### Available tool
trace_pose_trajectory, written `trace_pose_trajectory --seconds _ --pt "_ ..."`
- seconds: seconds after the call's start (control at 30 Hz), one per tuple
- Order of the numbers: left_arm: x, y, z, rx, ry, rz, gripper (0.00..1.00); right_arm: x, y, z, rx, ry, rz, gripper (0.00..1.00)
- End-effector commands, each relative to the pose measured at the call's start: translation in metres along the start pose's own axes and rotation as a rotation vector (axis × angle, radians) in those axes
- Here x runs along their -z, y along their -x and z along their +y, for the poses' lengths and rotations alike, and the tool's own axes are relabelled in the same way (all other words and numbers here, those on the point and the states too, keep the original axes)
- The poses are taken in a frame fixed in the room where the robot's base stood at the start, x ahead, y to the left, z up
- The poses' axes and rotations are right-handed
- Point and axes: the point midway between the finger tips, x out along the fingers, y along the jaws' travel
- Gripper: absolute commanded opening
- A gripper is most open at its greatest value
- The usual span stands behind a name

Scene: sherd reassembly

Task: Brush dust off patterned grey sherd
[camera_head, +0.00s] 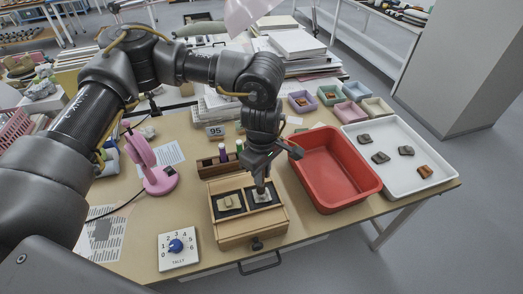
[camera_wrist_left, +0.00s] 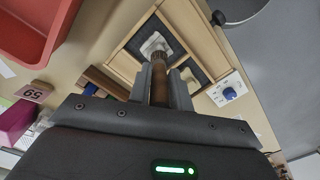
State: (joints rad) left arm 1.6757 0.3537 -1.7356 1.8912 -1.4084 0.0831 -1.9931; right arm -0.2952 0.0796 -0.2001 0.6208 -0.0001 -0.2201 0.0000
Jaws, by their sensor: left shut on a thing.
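My left gripper (camera_head: 262,160) points down over the wooden box (camera_head: 250,236), shut on a brush. In the left wrist view the brown brush (camera_wrist_left: 159,80) stands between the fingers, its tip toward a pale grey sherd (camera_wrist_left: 152,43). That sherd (camera_head: 264,198) lies on the dark lining of the box's right compartment in the head view. The brush tip is at or just above it; I cannot tell whether they touch. The gripper and brush partly hide the sherd, and its pattern is too small to make out. My right gripper is not in view.
A beige sherd (camera_head: 229,202) lies in the left compartment. A red bin (camera_head: 360,192) stands close on the right, before a white tray (camera_head: 436,172) with several sherds. A pink lamp (camera_head: 158,180) and a dial box (camera_head: 178,262) stand left. A small rack (camera_head: 205,168) stands behind the box.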

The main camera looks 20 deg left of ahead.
Motion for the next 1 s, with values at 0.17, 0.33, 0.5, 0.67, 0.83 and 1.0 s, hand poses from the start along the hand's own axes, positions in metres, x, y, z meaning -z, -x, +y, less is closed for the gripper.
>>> trace_pose_trajectory --seconds 0.17,0.33,0.5,0.67,0.83,1.0 --pt "0.009 0.006 -0.001 -0.002 0.004 -0.001 0.0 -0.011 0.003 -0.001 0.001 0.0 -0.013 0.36" --pt "0.009 0.026 -0.002 -0.001 0.006 0.0 0.0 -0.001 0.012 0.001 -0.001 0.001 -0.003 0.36" --pt "0.009 0.042 -0.003 -0.002 0.007 -0.001 0.0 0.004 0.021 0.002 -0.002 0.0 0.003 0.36" --pt "0.01 0.056 -0.004 -0.003 0.009 0.0 0.0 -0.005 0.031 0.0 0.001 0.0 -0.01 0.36" --pt "0.01 0.071 -0.005 -0.001 0.011 -0.001 0.0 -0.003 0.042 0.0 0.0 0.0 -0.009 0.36" --pt "0.01 0.078 -0.006 -0.001 0.013 -0.001 0.0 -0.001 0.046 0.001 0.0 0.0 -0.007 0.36"
